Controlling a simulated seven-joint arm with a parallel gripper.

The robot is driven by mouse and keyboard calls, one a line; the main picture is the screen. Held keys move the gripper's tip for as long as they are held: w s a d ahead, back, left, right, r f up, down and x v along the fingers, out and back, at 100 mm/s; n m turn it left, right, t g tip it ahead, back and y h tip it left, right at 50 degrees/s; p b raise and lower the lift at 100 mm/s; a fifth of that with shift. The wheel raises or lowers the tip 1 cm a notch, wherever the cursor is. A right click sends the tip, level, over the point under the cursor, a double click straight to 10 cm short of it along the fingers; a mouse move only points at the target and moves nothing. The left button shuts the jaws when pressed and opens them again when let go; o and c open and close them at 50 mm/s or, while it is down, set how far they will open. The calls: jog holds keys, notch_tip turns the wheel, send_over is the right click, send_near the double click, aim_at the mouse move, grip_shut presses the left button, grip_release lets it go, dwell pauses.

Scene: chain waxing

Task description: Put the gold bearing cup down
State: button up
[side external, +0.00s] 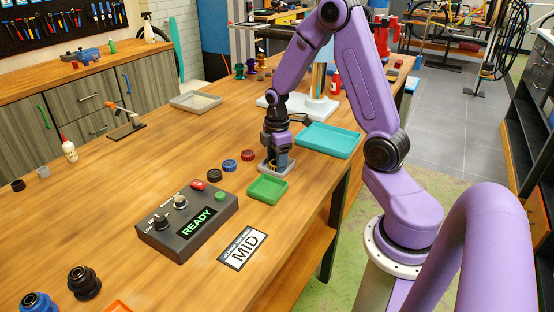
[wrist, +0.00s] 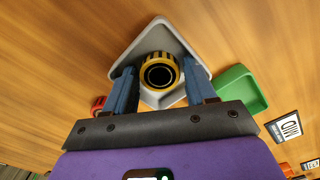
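The gold bearing cup (wrist: 150,56) shows in the wrist view as a ribbed gold ring with a dark round opening. It is between the two blue-grey fingers of my gripper (wrist: 160,66), close to both fingertips. I cannot tell whether they press on it. Below it is a small grey tray (wrist: 160,24). In the side view my gripper (side external: 277,167) points down, low over the same grey tray (side external: 264,169). There the fingers hide the cup, and whether it rests on the tray floor is unclear.
A green tray (side external: 267,188) sits just in front of the grey one, and a teal tray (side external: 329,140) behind right. Red (side external: 248,155), blue (side external: 230,166) and dark (side external: 214,175) cups stand left. A READY control box (side external: 187,222) and MID card (side external: 243,248) lie nearer.

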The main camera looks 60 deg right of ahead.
notch_tip(320, 180, up, 12)
jog(key=s+a, duration=0.4)
jog(key=a, duration=0.3)
jog(key=s+a, duration=0.4)
jog(key=a, duration=0.4)
jog(key=s+a, duration=0.2)
jog(key=s, duration=0.5)
jog(key=s+a+n, duration=0.1)
jog(key=s+a, duration=0.2)
jog(key=s, duration=0.4)
jog(key=shift+s+f, duration=0.25)
jog(key=shift+s, duration=0.15)
